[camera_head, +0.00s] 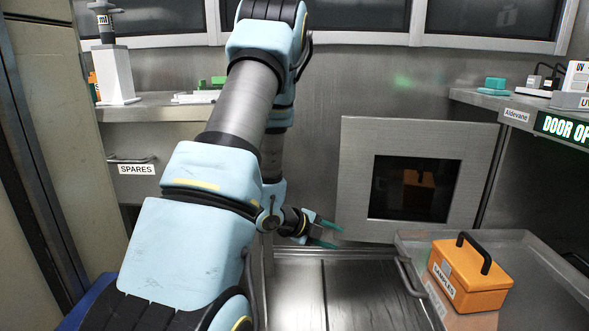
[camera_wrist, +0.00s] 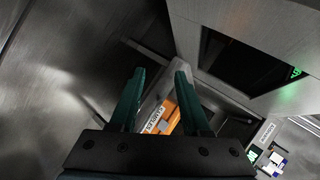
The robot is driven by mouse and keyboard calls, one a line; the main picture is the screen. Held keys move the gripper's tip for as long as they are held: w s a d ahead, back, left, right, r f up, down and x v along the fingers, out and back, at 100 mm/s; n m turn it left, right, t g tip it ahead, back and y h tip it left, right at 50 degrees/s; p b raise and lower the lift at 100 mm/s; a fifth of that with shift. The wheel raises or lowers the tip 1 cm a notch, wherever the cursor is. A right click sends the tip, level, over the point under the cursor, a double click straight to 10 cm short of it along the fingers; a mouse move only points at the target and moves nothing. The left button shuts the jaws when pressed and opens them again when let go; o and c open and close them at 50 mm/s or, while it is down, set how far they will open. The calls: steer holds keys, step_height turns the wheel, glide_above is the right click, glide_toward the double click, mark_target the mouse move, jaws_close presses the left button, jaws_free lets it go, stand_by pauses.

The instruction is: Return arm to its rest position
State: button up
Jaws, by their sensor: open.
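My gripper (camera_head: 326,233) is at the end of my folded arm, left of the square-windowed door panel in the head view. Its two green fingers are apart and nothing is between them; the wrist view shows them too (camera_wrist: 158,95). An orange box labelled SAMPLES (camera_head: 468,272) with a black handle stands on a grey tray (camera_head: 530,250) at the lower right. In the wrist view the orange box (camera_wrist: 170,115) shows behind the fingers, partly hidden by them. The gripper and the box are apart.
The door panel (camera_head: 355,180) with a dark window stands behind the tray. A left counter with a SPARES drawer (camera_head: 136,169) holds a white stand (camera_head: 114,75). A right shelf carries a DOOR OP sign (camera_head: 565,128) and a teal item (camera_head: 495,84). A metal surface (camera_head: 350,290) below my gripper is bare.

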steer(key=a+r+n+t+y, duration=0.1)
steer(key=a+r+n+y, duration=0.25)
steer(key=a+n, duration=0.35)
steer(key=a+r+n+y, duration=0.3)
steer(key=a+n+y, duration=0.2)
steer(key=a+n, duration=0.25)
steer(key=s+a+r+n+g+y, duration=0.1)
steer(key=s+a+r+n+g, duration=0.1)
steer(key=s+n, duration=0.45)
steer(key=s+a+r+n+g, duration=0.25)
steer(key=s+n, duration=0.25)
steer(key=s, duration=0.3)
step_height(320, 180, up, 37)
steer(key=d+p, duration=0.1)
steer(key=p, duration=3.6)
steer(key=shift+s+r+n, duration=0.15)
steer(key=shift+n, duration=0.15)
